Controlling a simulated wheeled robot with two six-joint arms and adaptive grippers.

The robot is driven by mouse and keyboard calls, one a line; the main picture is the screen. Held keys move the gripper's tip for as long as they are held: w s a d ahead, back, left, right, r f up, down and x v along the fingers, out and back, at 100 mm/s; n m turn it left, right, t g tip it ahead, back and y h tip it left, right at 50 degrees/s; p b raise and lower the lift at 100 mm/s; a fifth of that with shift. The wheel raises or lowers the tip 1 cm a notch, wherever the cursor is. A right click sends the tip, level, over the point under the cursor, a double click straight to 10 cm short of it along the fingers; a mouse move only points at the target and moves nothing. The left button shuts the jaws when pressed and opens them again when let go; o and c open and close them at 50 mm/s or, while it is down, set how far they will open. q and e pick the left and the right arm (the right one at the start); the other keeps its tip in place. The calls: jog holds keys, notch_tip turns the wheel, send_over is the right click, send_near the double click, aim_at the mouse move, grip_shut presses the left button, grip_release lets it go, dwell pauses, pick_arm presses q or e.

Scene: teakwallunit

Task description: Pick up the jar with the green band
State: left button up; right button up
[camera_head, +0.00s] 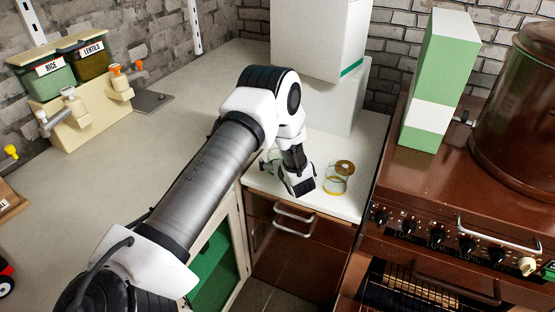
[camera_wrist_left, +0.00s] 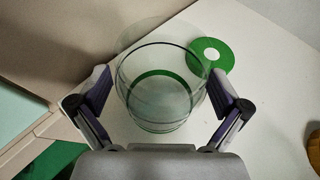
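The clear glass jar with the green band (camera_wrist_left: 160,105) stands on the white counter in the left wrist view, between the two fingers of my left gripper (camera_wrist_left: 162,97). The fingers are apart, one on each side of the jar, with a narrow gap visible at each side. In the head view my left gripper (camera_head: 298,184) points down over the counter and hides most of this jar; only a little glass (camera_head: 268,158) shows to its left. A green disc with a white centre (camera_wrist_left: 210,55) lies just behind the jar. My right gripper is out of view.
A second glass jar with an amber band (camera_head: 334,184) stands close right of my gripper, beside a brown-yellow disc (camera_head: 345,167). White boxes (camera_head: 318,40) stand behind. The brown stove (camera_head: 440,205) is to the right, and a cabinet with drawers (camera_head: 290,240) is below.

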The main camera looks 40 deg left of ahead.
pick_arm(q)
jog(key=shift+s+d+r, duration=0.1)
jog(key=shift+d+r, duration=0.05)
jog(key=shift+d, duration=0.05)
jog(key=c, duration=0.6)
jog(key=shift+d+r, duration=0.1)
jog(key=c, duration=0.5)
jog(key=shift+c, duration=0.4)
